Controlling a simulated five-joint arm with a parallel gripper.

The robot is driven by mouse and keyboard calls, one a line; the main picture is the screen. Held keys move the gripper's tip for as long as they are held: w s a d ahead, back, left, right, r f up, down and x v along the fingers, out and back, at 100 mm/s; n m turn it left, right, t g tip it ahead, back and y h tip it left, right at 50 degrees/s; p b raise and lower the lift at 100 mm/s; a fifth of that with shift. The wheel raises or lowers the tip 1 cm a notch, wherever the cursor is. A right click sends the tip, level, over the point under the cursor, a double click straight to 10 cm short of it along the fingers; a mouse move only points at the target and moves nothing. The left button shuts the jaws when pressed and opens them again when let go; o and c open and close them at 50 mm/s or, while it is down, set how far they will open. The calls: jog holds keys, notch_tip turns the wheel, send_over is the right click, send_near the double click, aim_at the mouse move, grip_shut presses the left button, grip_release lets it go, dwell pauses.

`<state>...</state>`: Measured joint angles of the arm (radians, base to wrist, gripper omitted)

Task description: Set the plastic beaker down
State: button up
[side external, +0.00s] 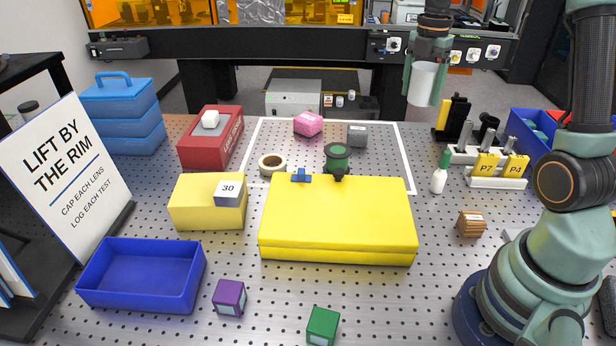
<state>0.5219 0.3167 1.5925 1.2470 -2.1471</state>
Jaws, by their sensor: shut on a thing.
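The plastic beaker (422,86) is a whitish, translucent cup. It hangs upright in the air at the upper right of the side external view, above the back right of the perforated table. My gripper (426,72) points down and is shut on the beaker, with a green finger along each side of it. The beaker's upper part is partly covered by the gripper. The perforated metal table (380,310) lies well below it.
A white outline (408,165) marks the table's back middle, holding a pink block (308,124), grey block (357,134) and tape roll (272,165). A yellow case (337,220) fills the centre. A white bottle (439,178) and holder (497,182) stand right.

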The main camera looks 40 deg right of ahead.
jog(key=w+a+r+m, duration=0.1)
jog(key=a+m, duration=0.8)
jog(key=a, duration=0.2)
jog(key=m, duration=0.4)
send_over(303, 294)
jog(key=f, duration=0.2)
notch_tip(303, 294, down, 19)
dwell(0.4)
jog(key=shift+f, duration=0.15)
jog(key=o, duration=1.2)
jog(key=shift+c, duration=0.2)
